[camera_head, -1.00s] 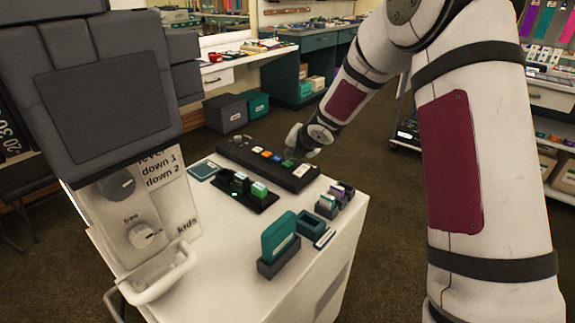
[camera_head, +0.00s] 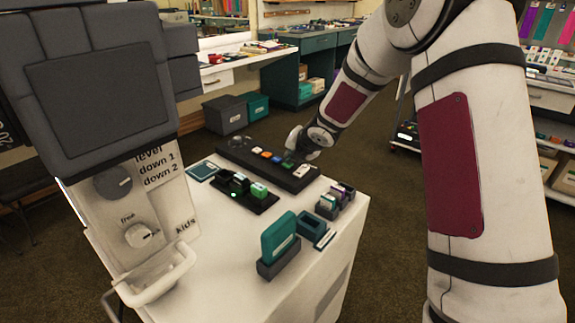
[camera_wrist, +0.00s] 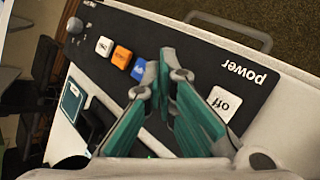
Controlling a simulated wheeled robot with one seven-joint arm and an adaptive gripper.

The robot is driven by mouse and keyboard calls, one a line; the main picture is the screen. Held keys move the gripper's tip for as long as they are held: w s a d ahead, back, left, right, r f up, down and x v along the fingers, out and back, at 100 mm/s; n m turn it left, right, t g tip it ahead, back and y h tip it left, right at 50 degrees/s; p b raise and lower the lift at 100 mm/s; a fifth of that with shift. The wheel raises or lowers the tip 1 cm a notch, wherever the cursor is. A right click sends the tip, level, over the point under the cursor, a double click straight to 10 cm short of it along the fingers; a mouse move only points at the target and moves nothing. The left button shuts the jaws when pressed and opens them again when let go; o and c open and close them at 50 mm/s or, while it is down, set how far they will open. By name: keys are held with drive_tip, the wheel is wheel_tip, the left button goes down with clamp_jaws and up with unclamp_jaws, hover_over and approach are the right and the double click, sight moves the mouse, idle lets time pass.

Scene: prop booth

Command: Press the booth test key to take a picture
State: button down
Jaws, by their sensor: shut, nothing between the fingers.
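A long black control panel (camera_head: 240,154) lies along the far side of the white table; it also shows in the wrist view (camera_wrist: 205,58). It carries a row of square keys: white (camera_wrist: 104,46), orange (camera_wrist: 121,57) and blue (camera_wrist: 138,69). A green key (camera_head: 288,163) follows in the head view. A white plate marked "off" (camera_wrist: 224,103) sits near the "power" lettering. I cannot read which key is the test key. My gripper (camera_wrist: 171,72) is shut and empty, its tips over the panel just past the blue key. Its fingers hide that spot; contact cannot be told.
The white table (camera_head: 245,270) also holds a black tray with small items (camera_head: 262,207), a teal card in a stand (camera_head: 279,238) and small boxes (camera_head: 330,206). A grey-padded unit with knobs (camera_head: 140,236) stands at left.

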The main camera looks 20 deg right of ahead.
drive_tip(key=shift+f, duration=0.2)
idle(0.5)
drive_tip(key=shift+r+p, duration=0.75)
drive_tip(key=shift+r, duration=0.1)
wheel_tip(320, 180, up, 5)
drive_tip(key=p, duration=0.5)
drive_tip(key=shift+p, duration=0.4)
